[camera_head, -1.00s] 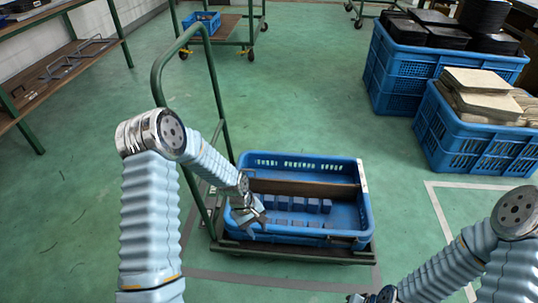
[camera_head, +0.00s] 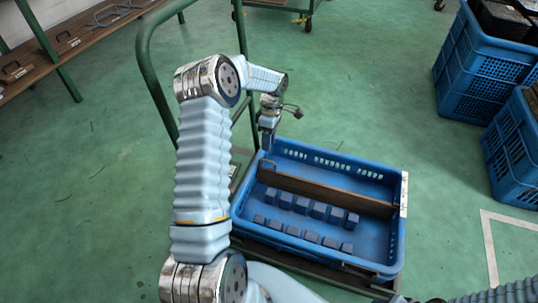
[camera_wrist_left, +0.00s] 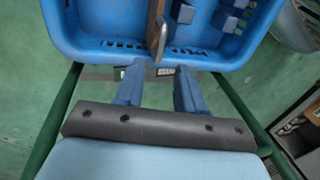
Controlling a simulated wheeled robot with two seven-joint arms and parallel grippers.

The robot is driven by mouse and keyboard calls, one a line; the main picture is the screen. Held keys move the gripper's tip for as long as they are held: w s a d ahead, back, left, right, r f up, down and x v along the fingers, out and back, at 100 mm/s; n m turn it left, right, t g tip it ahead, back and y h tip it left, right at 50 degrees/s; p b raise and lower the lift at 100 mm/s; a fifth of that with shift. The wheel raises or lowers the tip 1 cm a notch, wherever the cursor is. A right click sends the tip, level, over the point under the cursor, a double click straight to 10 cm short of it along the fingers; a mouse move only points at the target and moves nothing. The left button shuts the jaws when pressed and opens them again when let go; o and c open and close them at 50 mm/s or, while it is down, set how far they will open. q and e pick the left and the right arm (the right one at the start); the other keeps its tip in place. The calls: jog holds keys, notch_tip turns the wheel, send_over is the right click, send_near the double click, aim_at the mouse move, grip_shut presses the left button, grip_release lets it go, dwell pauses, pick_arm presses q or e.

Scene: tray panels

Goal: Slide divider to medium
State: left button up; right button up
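The divider (camera_head: 325,191) is a brown board standing lengthwise inside the blue crate (camera_head: 402,225), with blue blocks on its near side. Its left end has a metal loop handle, which shows in the left wrist view (camera_wrist_left: 160,38). My left gripper (camera_head: 267,146) points down at the crate's left end, close to that handle. In the left wrist view its two fingers (camera_wrist_left: 158,72) are apart with nothing between them, and the handle lies just ahead of the gap. My right arm shows only at the bottom right edge; its gripper is not visible.
Two rows of blue blocks (camera_head: 303,206) lie in the crate's near part. The strip beyond the divider looks empty. The crate sits on a cart with a green handle frame (camera_head: 143,60) at left. More blue crates (camera_head: 480,75) stand at the right.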

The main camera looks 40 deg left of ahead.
pick_arm(q)
jog(key=f, duration=0.3)
jog(key=s+f, duration=0.1)
jog(key=f, duration=0.2)
jog(key=shift+s+d+f, duration=0.15)
jog(key=shift+d+f, duration=0.05)
jog(key=shift+f, duration=0.05)
grip_shut()
